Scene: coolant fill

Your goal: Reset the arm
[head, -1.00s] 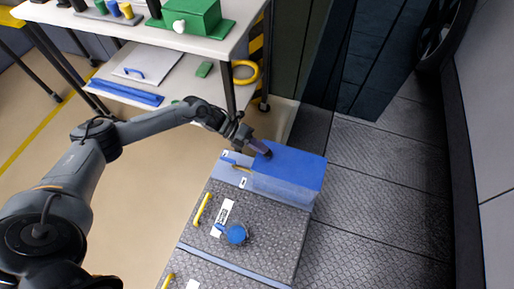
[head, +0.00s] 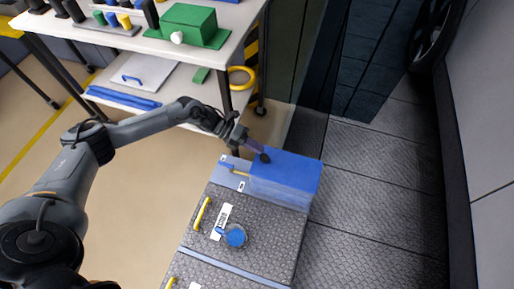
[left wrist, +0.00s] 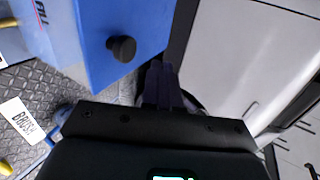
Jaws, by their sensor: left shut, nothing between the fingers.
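My left arm reaches in from the left in the head view. Its gripper (head: 256,149) is close to the black knob (head: 265,157) on the blue box (head: 290,176). In the left wrist view my left gripper's dark fingers (left wrist: 163,88) are together with nothing between them. There the black knob (left wrist: 122,48) on the blue box (left wrist: 85,25) stands apart from the fingers, up and to the left. My right gripper is in neither view.
The blue box sits at the far end of a grey textured cabinet top (head: 255,205) with a yellow handle (head: 202,213) and a blue round cap (head: 235,236). A white shelf unit (head: 150,45) with a green box (head: 190,24) stands behind. The dark tiled floor (head: 370,200) at right is clear.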

